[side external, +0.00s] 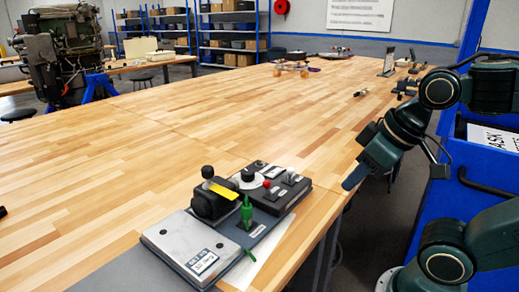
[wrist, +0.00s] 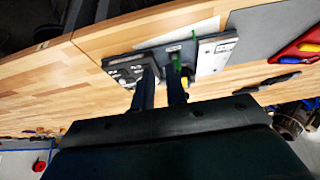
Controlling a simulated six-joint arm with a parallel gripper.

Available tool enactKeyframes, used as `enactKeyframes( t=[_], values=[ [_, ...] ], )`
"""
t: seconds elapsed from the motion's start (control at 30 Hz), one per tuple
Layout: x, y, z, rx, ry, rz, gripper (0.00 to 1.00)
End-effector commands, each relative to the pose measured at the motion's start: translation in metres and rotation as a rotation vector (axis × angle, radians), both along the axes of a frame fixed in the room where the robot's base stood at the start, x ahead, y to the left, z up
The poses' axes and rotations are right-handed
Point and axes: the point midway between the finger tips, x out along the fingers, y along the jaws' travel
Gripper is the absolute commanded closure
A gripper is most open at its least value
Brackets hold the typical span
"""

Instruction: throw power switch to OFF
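A control assembly lies flat near the table's edge. It has a dark panel (side external: 284,190) with small toggles, a red knob (side external: 267,184) and a white round dial (side external: 250,180). Beside it are a black block with a black-knobbed lever (side external: 208,173) and a yellow strip (side external: 222,190), a green upright piece (side external: 247,212) and a silver box (side external: 190,245). I cannot tell which part is the power switch. My gripper (side external: 352,180) is right of the panel, apart from it. In the wrist view my gripper (wrist: 160,82) shows two separated fingers with nothing between, overlapping the dark panel (wrist: 130,67).
The wooden table (side external: 150,130) is mostly clear around the assembly. A grey mat (side external: 110,272) lies at its front. Red and yellow tools (wrist: 297,48) lie to the right in the wrist view. A blue cabinet (side external: 425,225) stands on the right in the side view.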

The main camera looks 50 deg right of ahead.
Motion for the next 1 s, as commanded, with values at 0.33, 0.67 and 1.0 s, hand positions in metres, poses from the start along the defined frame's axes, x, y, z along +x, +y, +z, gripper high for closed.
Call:
enactKeyframes(
  t=[0.33, 0.67, 1.0],
  values=[
    [0.015, -0.005, 0.005, 0.026, 0.027, -0.053, 1.0],
    [0.055, -0.025, 0.011, 0.105, 0.089, -0.19, 1.0],
    [0.097, -0.066, 0.009, 0.213, 0.151, -0.349, 1.0]
  ],
)
